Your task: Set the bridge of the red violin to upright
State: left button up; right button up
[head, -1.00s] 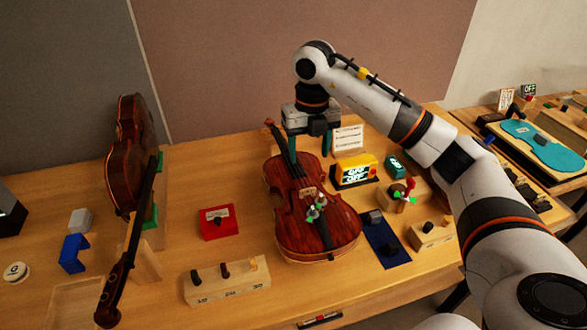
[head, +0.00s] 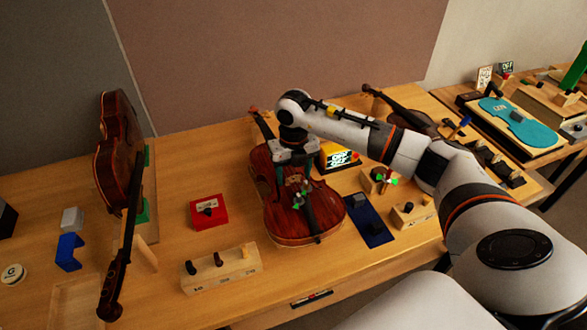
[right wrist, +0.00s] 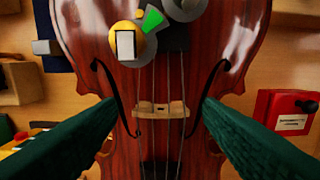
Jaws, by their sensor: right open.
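The red violin (head: 295,222) lies face up on the bench, its neck pointing to the back. Its bridge (right wrist: 160,109) is a small pale wooden piece across the strings in the right wrist view. Its broad face shows there, so it looks tilted, but I cannot tell how far. My right gripper (right wrist: 158,107) is open, with one dark green finger on each side of the bridge and a gap at both ends. My left gripper is not in view.
A device with a yellow disc (right wrist: 133,40) sits on the violin toward the tailpiece. Another violin (head: 120,160) stands at the left. A red box (head: 209,211), a wooden block with pegs (head: 221,269) and a blue mat (head: 368,222) lie near the red violin.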

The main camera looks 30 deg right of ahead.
jog(key=shift+f, duration=0.1)
jog(key=c, duration=1)
jog(key=shift+w+g+b, duration=0.25)
jog(key=shift+g+b, duration=0.1)
jog(key=shift+g, duration=0.05)
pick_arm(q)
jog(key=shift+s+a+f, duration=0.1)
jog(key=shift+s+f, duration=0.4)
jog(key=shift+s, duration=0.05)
pick_arm(e)
jog(key=shift+w+g, duration=0.15)
jog(key=shift+g, duration=0.25)
jog(key=o, duration=1)
